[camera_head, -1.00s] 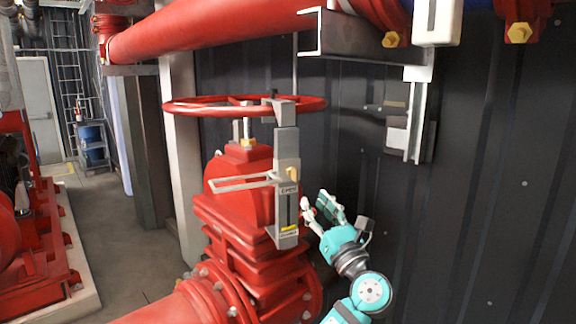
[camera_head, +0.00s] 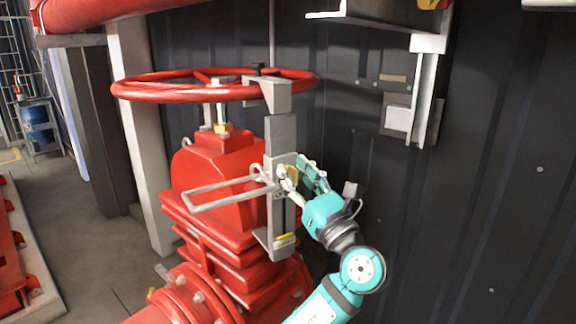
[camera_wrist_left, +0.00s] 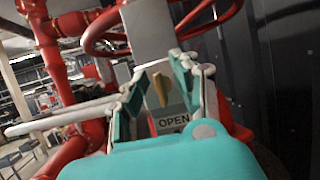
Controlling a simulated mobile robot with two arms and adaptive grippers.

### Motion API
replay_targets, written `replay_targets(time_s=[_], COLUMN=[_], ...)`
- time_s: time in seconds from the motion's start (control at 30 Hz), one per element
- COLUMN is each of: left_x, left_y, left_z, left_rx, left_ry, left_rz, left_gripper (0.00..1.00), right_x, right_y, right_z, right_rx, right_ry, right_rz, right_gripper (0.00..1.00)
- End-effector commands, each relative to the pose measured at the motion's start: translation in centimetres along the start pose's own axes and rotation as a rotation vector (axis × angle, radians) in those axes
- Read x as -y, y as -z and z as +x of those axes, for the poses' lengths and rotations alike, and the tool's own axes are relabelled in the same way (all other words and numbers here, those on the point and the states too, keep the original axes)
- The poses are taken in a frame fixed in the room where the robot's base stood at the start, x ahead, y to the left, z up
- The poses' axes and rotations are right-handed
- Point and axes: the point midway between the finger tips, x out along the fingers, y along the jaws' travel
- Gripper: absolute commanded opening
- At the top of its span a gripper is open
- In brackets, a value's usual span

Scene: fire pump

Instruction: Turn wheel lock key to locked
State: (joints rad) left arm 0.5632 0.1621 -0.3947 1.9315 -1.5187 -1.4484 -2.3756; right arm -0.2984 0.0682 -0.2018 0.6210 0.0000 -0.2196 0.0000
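The grey lock bracket (camera_head: 281,135) hangs from the red handwheel (camera_head: 150,90) on the red valve. A small brass key (camera_head: 293,173) sits on the bracket; it also shows in the left wrist view (camera_wrist_left: 158,88), above a plate marked OPEN (camera_wrist_left: 173,121). My left gripper (camera_head: 302,170) is at the bracket's right side, level with the key. In the left wrist view my left gripper (camera_wrist_left: 160,75) has its fingers apart, one on each side of the key. I cannot tell whether they touch it. My right gripper is not in view.
A grey wire handle (camera_head: 225,193) sticks out left from the bracket. The red valve body (camera_head: 215,170) stands behind it. A dark ribbed wall (camera_head: 500,200) runs behind my arm, with a metal support (camera_head: 424,95) at upper right.

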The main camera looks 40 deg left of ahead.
Motion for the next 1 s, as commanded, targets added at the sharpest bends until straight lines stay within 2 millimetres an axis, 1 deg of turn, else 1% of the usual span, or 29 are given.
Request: replay_targets(time_s=[0.13,0.3,0.5,0.53,0.8,1.0], left_x=[-0.1,-0.1,-0.1,-0.1,-0.1,-0.2], left_y=[-0.1,-0.1,-0.1,-0.1,0.0,0.1], left_z=[-0.1,-0.1,-0.1,-0.1,0.0,-0.1], left_rx=[0.0,0.0,0.0,0.0,-0.001,-0.002], left_ry=[0.0,0.0,-0.002,-0.002,-0.006,-0.026], left_rz=[-0.001,0.0,0.0,0.0,-0.003,-0.047], left_gripper=[0.29,0.29,0.03,0.0,0.0,0.0], right_x=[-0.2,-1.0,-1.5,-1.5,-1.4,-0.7], right_y=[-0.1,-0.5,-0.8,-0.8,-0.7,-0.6], right_z=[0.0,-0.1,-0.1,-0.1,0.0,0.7], right_rx=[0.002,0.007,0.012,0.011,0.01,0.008], right_ry=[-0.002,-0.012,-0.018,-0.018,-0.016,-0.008], right_rz=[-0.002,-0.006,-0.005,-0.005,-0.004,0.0], right_gripper=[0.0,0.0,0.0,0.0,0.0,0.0])
